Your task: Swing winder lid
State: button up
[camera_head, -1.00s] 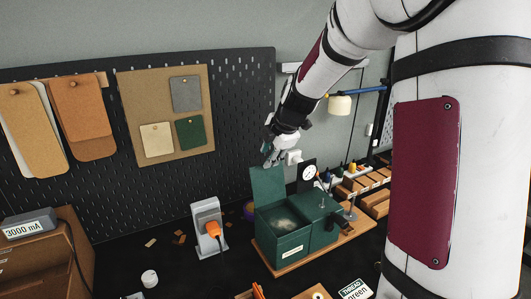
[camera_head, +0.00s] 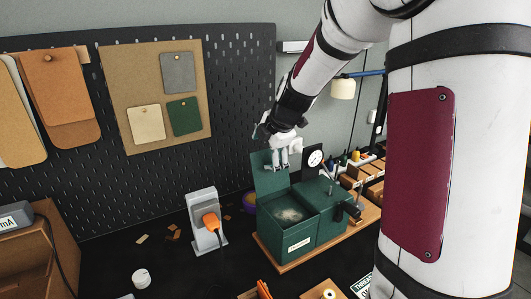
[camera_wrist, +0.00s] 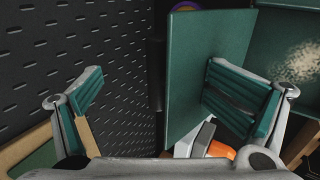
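The winder is a dark green box (camera_head: 300,238) on a wooden board, with its lid (camera_head: 268,178) standing raised at the left edge of its open compartment. A pale fuzzy patch shows inside the compartment. My gripper (camera_head: 280,158) is at the top of the raised lid. In the wrist view my gripper (camera_wrist: 162,92) is open, its green-padded fingers wide apart. The lid (camera_wrist: 205,65) runs between the fingers, nearer the right one, which overlaps part of it. I cannot tell whether that finger touches it. The left finger is clear of the lid.
A black pegboard (camera_head: 235,80) stands close behind the winder. A grey stand with an orange part (camera_head: 205,222) is left of the winder.

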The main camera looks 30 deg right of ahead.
jog(key=o, duration=0.8)
jog(key=shift+w+a, duration=0.1)
jog(key=shift+w, duration=0.2)
jog(key=shift+c, duration=0.2)
jog(key=shift+s+f+p, duration=0.2)
jog(key=shift+s+p, duration=0.2)
jog(key=shift+s, duration=0.05)
jog(key=shift+s+r, duration=0.1)
jog(key=c, duration=1.1)
jog(key=shift+o, duration=0.4)
jog(key=shift+o, duration=0.3)
jog(key=shift+w, duration=0.2)
jog(key=o, duration=1.1)
jog(key=shift+w, duration=0.1)
jog(key=shift+c, duration=0.2)
